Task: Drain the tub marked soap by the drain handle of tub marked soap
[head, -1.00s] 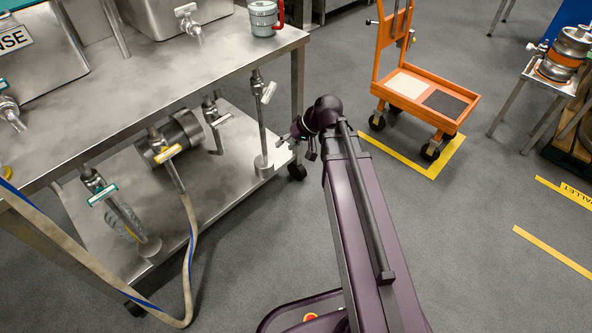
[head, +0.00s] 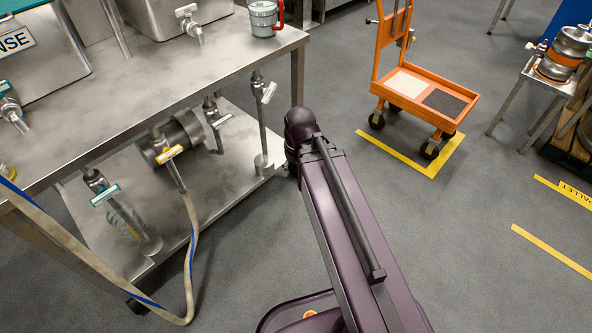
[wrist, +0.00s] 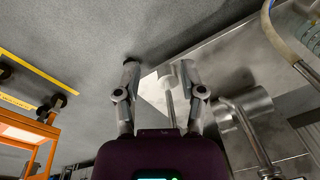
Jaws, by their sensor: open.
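No tub marked soap can be read in these views. Under the bench in the head view hang several drain valves: one with a white handle (head: 268,93), another pale handle (head: 221,121), a yellow handle (head: 169,154) and a teal handle (head: 104,195). I cannot tell which belongs to the soap tub. My gripper (wrist: 160,72) is open in the wrist view, with nothing held. A steel drain pipe (wrist: 169,108) with a round foot shows between and beyond its fingers. In the head view my arm hides the gripper, near the bench's right end.
The steel bench (head: 130,110) carries a tub with a label ending in "NSE" (head: 14,39) and a grey measuring jug (head: 263,17). A hose (head: 187,270) loops to the floor. A motor (head: 178,133) sits on the lower shelf. An orange cart (head: 425,95) stands right; floor between is clear.

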